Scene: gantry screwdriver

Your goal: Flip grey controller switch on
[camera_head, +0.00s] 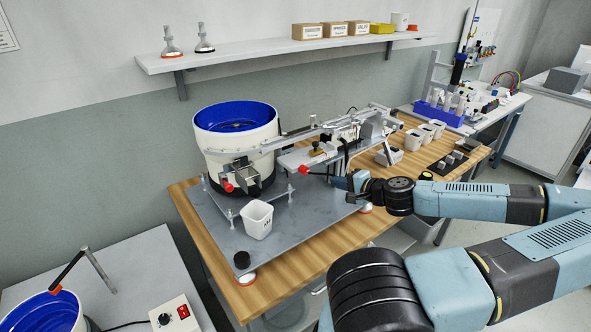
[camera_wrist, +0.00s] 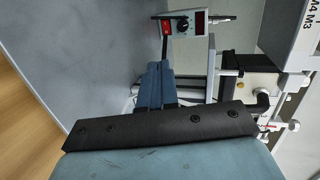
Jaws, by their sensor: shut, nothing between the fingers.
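A light grey controller box (camera_wrist: 183,31) with a black knob and a dark panel with red markings shows at the top of the wrist view, ahead of my fingers. My gripper (camera_wrist: 155,72) is shut and empty, its blue-grey fingertips apart from the box in the picture. In the head view my gripper (camera_head: 340,181) is beside the gantry over the metal plate. A pale controller box (camera_head: 175,314) with a black knob and a red rocker switch stands on the lower left table. I cannot tell whether both views show the same box, or the switch position.
The bowl feeder (camera_head: 235,142) and the gantry rail (camera_head: 300,136) stand close to my gripper. A white cup (camera_head: 257,220) stands on the metal plate (camera_head: 215,211). White bins (camera_head: 415,139) are at the right of the wooden table.

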